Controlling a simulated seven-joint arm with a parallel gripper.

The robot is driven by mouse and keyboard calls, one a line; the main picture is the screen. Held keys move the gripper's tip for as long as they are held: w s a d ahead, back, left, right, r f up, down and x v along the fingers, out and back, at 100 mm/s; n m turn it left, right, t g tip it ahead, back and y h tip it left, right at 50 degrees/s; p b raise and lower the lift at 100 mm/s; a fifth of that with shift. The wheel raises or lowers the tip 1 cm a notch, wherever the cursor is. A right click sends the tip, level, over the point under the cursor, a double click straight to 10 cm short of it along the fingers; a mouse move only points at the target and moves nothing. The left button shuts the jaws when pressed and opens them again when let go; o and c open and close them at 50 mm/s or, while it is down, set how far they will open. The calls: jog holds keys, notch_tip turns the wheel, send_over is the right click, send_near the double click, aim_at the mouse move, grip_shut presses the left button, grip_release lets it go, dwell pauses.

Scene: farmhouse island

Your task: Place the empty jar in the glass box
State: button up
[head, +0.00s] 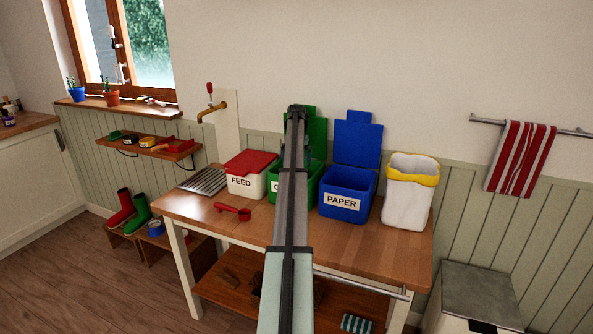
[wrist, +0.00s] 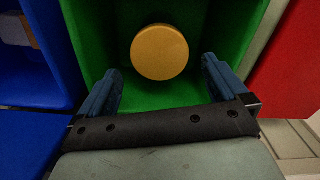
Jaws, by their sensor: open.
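The green box (head: 306,188) stands on the bench between the FEED box and the blue PAPER box. My arm covers part of it and most of its label, leaving one letter showing. In the wrist view the green box (wrist: 242,25) fills the middle. A round mustard-yellow disc (wrist: 160,52), seemingly the jar's lid seen from above, is inside the box's walls. The jar's body is hidden beneath it. My gripper (wrist: 160,70) is open above the green box, with its blue fingers on either side of the disc and apart from it.
The blue PAPER box (head: 346,190) with raised lid and a white bin with yellow rim (head: 408,192) stand to the right. The FEED box (head: 246,176) with red lid and a red scoop (head: 233,211) are left. The front of the bench (head: 375,253) is clear.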

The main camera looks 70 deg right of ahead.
jog(key=shift+r, duration=0.85)
